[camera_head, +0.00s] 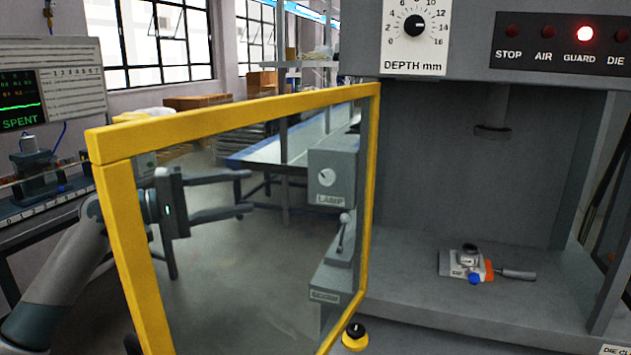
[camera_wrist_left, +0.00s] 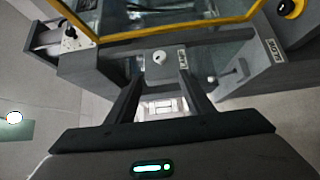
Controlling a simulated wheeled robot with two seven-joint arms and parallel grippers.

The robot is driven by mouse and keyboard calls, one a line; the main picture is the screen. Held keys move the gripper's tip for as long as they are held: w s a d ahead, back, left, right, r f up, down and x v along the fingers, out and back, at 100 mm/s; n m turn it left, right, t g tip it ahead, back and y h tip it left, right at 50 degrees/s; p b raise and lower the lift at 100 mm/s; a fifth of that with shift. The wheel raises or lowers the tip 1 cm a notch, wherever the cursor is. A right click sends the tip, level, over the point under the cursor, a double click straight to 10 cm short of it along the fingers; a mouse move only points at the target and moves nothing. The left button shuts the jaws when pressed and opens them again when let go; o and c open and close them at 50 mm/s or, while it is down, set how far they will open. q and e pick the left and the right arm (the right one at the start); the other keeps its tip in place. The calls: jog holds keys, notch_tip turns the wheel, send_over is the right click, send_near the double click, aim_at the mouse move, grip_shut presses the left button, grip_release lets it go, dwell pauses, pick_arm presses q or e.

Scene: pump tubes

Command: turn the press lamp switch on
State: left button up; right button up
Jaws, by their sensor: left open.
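The lamp switch (camera_head: 327,177) is a small pale round knob on a grey box (camera_head: 346,165) labelled LAMP, seen through the guard door's clear pane. It also shows in the left wrist view (camera_wrist_left: 158,57), ahead of and between my fingertips. My left gripper (camera_head: 249,192) is open and empty, also seen through the pane. Its two dark fingers point right toward the box, with a gap between the fingertips and the switch. In the left wrist view the fingers (camera_wrist_left: 162,76) stand either side of a clear gap. My right gripper is not in view.
The yellow-framed guard door (camera_head: 239,110) stands open. A lever (camera_head: 343,232) rises below the lamp box. A yellow-based black knob (camera_head: 354,336) is near the door's lower right corner. A small tool (camera_head: 465,262) lies on the press bed. The GUARD light (camera_head: 586,34) glows red.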

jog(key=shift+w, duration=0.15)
pick_arm(q)
jog(key=p+x, duration=0.4)
jog(key=x, duration=1.3)
jog(key=shift+d, duration=0.2)
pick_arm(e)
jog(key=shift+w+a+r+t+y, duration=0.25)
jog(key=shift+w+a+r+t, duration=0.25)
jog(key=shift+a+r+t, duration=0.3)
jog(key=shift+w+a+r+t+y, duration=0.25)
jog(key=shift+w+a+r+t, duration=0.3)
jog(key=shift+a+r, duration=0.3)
pick_arm(q)
jog(key=shift+w, duration=0.1)
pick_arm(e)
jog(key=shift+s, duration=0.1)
pick_arm(q)
jog(key=c, duration=1)
